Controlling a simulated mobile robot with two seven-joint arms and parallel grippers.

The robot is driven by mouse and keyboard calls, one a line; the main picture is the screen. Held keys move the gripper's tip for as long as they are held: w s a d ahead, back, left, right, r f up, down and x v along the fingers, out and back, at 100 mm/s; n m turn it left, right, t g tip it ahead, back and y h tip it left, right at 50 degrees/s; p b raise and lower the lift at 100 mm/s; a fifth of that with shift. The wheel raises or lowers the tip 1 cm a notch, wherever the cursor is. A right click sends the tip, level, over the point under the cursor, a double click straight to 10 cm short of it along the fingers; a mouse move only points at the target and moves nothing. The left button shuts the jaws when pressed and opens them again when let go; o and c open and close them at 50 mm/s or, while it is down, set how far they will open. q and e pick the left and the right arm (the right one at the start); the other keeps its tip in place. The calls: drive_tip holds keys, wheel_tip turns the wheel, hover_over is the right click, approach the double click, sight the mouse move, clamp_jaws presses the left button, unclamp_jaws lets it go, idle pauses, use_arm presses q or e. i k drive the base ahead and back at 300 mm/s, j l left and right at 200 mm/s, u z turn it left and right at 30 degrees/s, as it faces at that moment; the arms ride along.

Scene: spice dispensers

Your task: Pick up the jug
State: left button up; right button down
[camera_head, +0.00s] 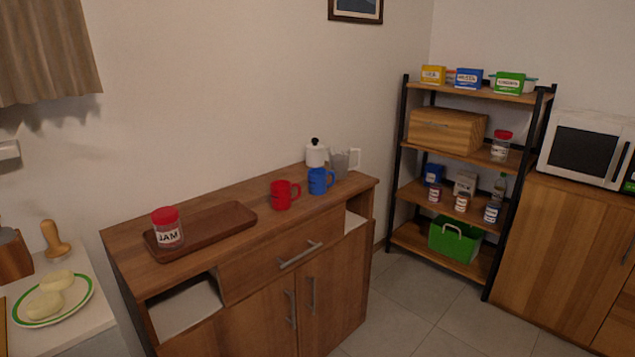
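A grey, see-through jug (339,164) with a pale handle on its right side stands at the right back end of the wooden sideboard (190,265). A blue mug (319,181) stands in front of it and hides part of its lower left. A white pot with a black knob (316,154) stands just to its left, close to the wall. Neither of my grippers shows in the head view.
A red mug (281,195) and a brown tray (228,221) bearing a jam jar (168,228) are on the sideboard. A shelf rack (400,165) and a microwave (584,148) stand at right. A plate (83,289) is at left. The floor (410,300) before the rack is clear.

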sight(339, 153)
drive_tip(key=u, duration=0.3)
drive_tip(key=i+l+u, duration=0.15)
drive_tip(key=u, duration=0.25)
drive_tip(key=i+l+u, duration=0.15)
drive_tip(key=l+u, duration=0.25)
drive_tip(key=i+l+u, duration=0.15)
drive_tip(key=l, duration=0.3)
drive_tip(key=i+l+u, duration=0.1)
drive_tip(key=l, duration=0.4)
drive_tip(key=i+l+u, duration=0.15)
drive_tip(key=l, duration=0.35)
